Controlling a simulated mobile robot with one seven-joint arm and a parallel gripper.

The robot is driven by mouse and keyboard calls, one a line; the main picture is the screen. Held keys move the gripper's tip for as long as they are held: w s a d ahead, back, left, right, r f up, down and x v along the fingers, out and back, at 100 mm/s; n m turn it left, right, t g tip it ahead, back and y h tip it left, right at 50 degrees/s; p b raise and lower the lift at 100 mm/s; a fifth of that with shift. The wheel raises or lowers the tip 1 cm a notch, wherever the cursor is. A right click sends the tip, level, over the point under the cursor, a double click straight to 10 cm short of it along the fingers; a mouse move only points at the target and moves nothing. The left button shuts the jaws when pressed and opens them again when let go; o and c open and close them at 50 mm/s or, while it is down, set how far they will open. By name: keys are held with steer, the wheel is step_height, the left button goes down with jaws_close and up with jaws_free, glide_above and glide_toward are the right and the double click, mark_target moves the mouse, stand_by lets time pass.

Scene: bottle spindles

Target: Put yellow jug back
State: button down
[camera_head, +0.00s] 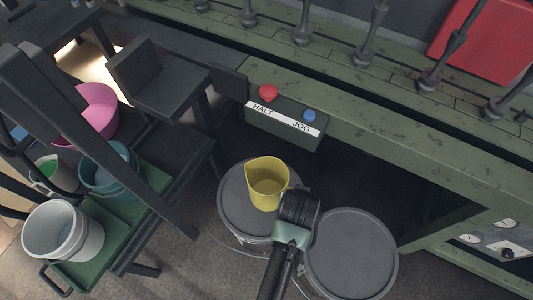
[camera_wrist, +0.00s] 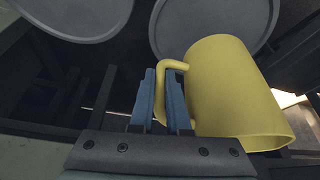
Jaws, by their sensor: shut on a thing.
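The yellow jug (camera_head: 266,188) appears upright in the head view, over the grey lid of the left drum (camera_head: 232,205). I cannot tell whether its base touches the lid. My gripper (camera_head: 298,208) is at the jug's right side and hides its handle there. In the wrist view the jug (camera_wrist: 235,95) fills the right side. Its handle lies between the blue fingers of my gripper (camera_wrist: 162,80), which are shut on it.
A second grey drum (camera_head: 350,255) stands right of the first. A control box with red and blue buttons (camera_head: 285,122) hangs from the green machine (camera_head: 400,150) behind. At left, a green cart (camera_head: 115,245) carries several buckets beside a dark chair (camera_head: 160,85).

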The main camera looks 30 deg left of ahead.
steer(key=shift+b+x, duration=0.5)
steer(key=shift+x, duration=0.3)
step_height(320, 180, down, 10)
steer(key=b, duration=0.4)
steer(key=shift+a+r, duration=0.15)
steer(key=shift+r, duration=0.1)
steer(key=shift+s, duration=0.1)
steer(key=shift+f, duration=0.2)
steer(key=c, duration=0.9)
jaws_free()
steer(key=shift+r, duration=0.1)
